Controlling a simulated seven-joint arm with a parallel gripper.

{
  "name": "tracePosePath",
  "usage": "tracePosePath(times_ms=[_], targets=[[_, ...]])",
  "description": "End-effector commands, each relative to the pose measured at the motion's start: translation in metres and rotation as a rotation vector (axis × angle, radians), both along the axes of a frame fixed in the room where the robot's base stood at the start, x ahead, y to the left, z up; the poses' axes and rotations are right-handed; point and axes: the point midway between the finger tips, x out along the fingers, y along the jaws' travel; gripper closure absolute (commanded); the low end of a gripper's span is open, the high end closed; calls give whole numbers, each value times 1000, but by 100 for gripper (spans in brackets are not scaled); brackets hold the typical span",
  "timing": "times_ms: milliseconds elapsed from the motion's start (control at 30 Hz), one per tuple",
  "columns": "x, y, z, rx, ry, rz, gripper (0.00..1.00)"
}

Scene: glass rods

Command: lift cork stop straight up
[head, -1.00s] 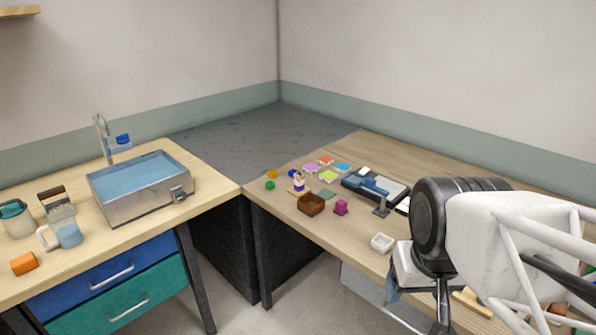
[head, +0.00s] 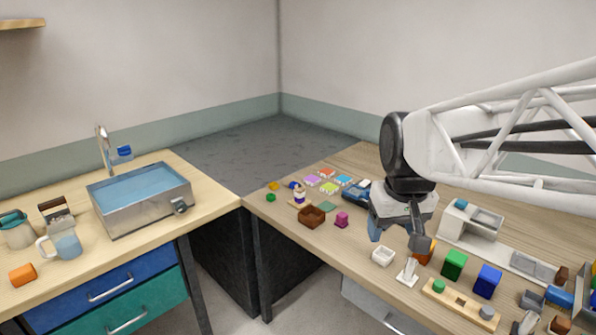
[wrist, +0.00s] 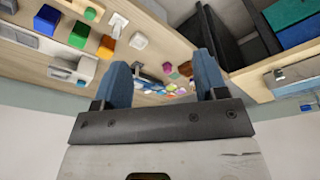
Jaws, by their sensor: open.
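I cannot pick out the cork stop for certain. A small brown piece (head: 560,325) at the lower right edge of the head view may be it, but it is too small to tell. My gripper (head: 398,232) hangs above the right-hand table in the head view, well to the left of that piece. In the wrist view my gripper (wrist: 160,60) shows two blue fingers wide apart with nothing between them.
A white dish (head: 383,256), white stand (head: 407,272), green block (head: 454,264) and blue block (head: 487,281) stand near my gripper. A wooden bar with knobs (head: 455,303) lies in front. A brown box (head: 311,216) and a magenta piece (head: 341,219) are farther left.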

Motion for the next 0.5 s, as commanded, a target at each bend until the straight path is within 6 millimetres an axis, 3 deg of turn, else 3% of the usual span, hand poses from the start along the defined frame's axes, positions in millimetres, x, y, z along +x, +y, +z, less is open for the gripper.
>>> tracePosePath(times_ms=[500], targets=[[131,21,17,-19,43,140,34]])
